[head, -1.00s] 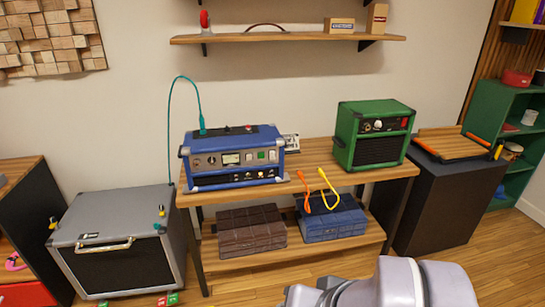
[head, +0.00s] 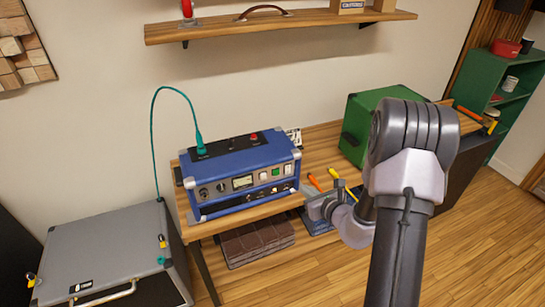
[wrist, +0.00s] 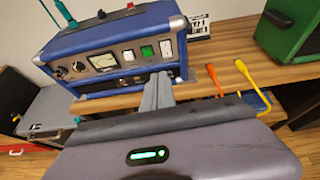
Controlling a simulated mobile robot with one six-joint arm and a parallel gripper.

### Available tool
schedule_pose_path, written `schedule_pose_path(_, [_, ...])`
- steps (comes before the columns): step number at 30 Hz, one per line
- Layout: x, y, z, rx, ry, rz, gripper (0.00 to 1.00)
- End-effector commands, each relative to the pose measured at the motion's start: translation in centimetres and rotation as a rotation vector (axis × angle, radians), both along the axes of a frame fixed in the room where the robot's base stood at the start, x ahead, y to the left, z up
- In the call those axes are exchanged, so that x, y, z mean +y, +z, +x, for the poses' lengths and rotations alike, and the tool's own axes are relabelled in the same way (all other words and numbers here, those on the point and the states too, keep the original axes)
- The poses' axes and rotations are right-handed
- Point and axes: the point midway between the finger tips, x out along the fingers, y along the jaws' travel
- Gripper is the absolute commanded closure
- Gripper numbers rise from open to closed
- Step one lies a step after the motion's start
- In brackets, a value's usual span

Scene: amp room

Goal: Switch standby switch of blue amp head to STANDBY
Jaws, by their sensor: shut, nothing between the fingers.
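The blue amp head (head: 240,172) sits on the wooden table, its front panel facing me. The panel carries dark knobs, a meter (wrist: 103,61), a green switch (wrist: 147,52) and pale switches (wrist: 166,49) beside it. The labels are too small to read, so I cannot tell which one is the standby switch or how it is set. My gripper (wrist: 160,78) is shut and empty. In the wrist view its tips overlap the lower right of the panel, below the switches; contact cannot be told. In the head view my gripper (head: 308,196) is at the amp's right front corner.
A green amp (head: 357,122) stands on the table (head: 325,140) to the right, partly behind my arm. A grey cabinet (head: 110,250) stands at left. A shelf (head: 290,22) is on the wall above.

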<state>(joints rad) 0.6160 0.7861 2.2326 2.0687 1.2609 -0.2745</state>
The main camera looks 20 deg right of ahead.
Motion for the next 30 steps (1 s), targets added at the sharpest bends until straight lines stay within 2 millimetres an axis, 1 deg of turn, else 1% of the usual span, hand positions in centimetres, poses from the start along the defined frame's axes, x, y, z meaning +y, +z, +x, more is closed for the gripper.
schedule_pose_path(1, [-0.6,-0.5,-0.2,0.006,-0.026,0.008,1.00])
schedule_pose_path(3, [-1.1,-0.9,-0.3,0.009,-0.044,0.013,1.00])
schedule_pose_path(11, [-1.0,-0.9,-0.2,0.009,-0.042,0.012,1.00])
schedule_pose_path(14, [-0.9,-1.3,0.5,0.009,-0.039,0.011,1.00])
schedule_pose_path(17, [-0.8,-2.1,2.1,0.008,-0.038,0.010,1.00])
schedule_pose_path(27, [-0.5,-5.1,8.9,0.007,-0.038,0.011,1.00])
schedule_pose_path(30, [-0.5,-5.3,10.6,0.007,-0.038,0.009,1.00])
